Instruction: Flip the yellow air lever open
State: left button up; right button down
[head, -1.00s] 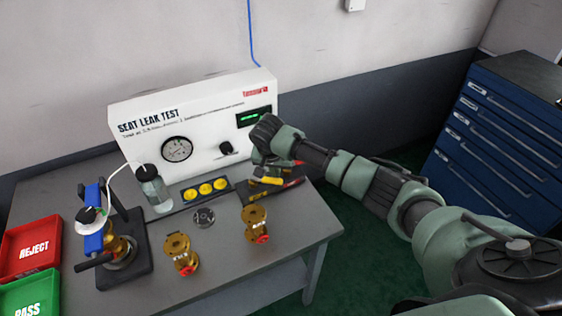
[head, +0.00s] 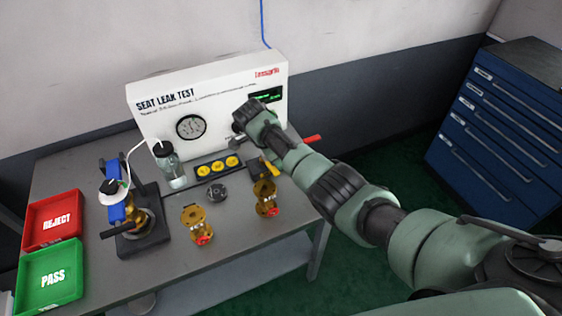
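A small yellow bar (head: 271,168), which looks like the air lever, shows just below my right forearm, beside a dark block at the right of the bench. Part of it may be hidden by the arm, and I cannot tell its exact angle. My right gripper (head: 246,117) is a dark shape in front of the lower right of the white seat leak test panel (head: 160,95), above and left of the yellow bar. My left gripper is out of view.
A red-handled tool (head: 306,140) lies partly behind my arm. Brass valves (head: 194,224) and (head: 266,198), a clear bottle (head: 174,170) and a blue-topped fixture (head: 116,200) stand on the bench. Red (head: 53,222) and green (head: 48,277) trays are left.

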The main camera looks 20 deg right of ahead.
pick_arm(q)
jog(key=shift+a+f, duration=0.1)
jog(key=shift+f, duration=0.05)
pick_arm(e)
jog(key=shift+a+m, duration=0.45)
jog(key=shift+m, duration=0.15)
jog(key=shift+s, duration=0.1)
jog(key=shift+d, duration=0.45)
jog(key=d+p, duration=0.1)
jog(key=d, duration=0.2)
jog(key=shift+r, duration=0.1)
pick_arm(q)
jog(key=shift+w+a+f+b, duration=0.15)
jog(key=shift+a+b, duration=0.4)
jog(key=shift+b, duration=0.2)
pick_arm(e)
jog(key=v, duration=0.9)
jog(key=shift+r, duration=0.4)
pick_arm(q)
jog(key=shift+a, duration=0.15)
pick_arm(e)
jog(key=shift+f+g, duration=0.1)
jog(key=shift+g, duration=0.2)
